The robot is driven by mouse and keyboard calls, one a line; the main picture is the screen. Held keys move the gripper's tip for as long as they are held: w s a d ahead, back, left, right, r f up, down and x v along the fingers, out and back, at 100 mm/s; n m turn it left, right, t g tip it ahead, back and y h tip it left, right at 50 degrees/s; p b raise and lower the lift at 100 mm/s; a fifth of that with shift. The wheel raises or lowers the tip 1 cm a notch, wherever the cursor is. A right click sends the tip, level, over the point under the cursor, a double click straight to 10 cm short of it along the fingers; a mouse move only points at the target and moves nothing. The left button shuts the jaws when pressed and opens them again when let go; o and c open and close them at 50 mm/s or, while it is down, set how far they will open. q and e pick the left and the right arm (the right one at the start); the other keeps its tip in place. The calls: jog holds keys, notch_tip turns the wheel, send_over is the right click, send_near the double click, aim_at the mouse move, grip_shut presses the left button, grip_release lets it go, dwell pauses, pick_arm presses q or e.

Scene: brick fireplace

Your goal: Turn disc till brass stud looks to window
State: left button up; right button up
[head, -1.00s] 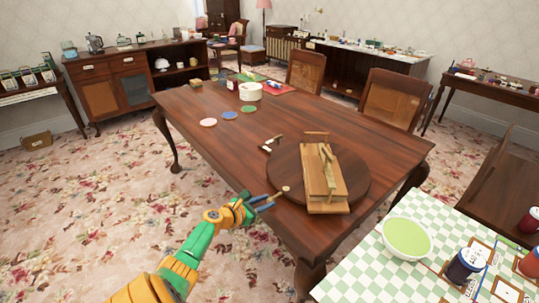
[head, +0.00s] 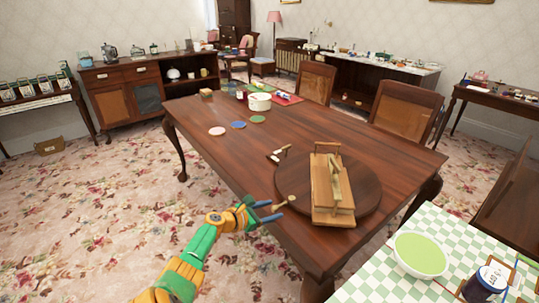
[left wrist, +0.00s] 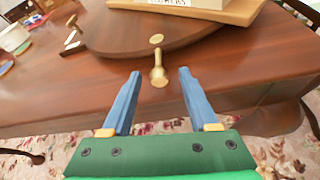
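The dark round wooden disc (head: 370,190) lies on the near right part of the brown table. A brass stud (head: 287,201) sticks out from its near-left rim, towards my arm. In the left wrist view the stud (left wrist: 159,76) shows with a rounded end, and a small brass disc shows just beyond it. My left gripper (head: 268,211) is open, its blue fingers in front of the stud. In the wrist view the stud's end lies between the fingertips (left wrist: 160,74), with gaps on both sides. My right gripper is out of view. A pale strip (head: 211,14) at the back may be the window.
A wooden stand (head: 322,196) with a brass piece sits on the disc. A small brass-and-black item (head: 278,154) lies behind it on the table. Coloured round mats (head: 238,125) and a white pot (head: 259,102) stand farther off. A checkered table (head: 370,278) is at the near right.

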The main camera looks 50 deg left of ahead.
pick_arm(q)
jog(key=p+v, duration=0.3)
jog(key=v, duration=0.4)
dwell(0.3)
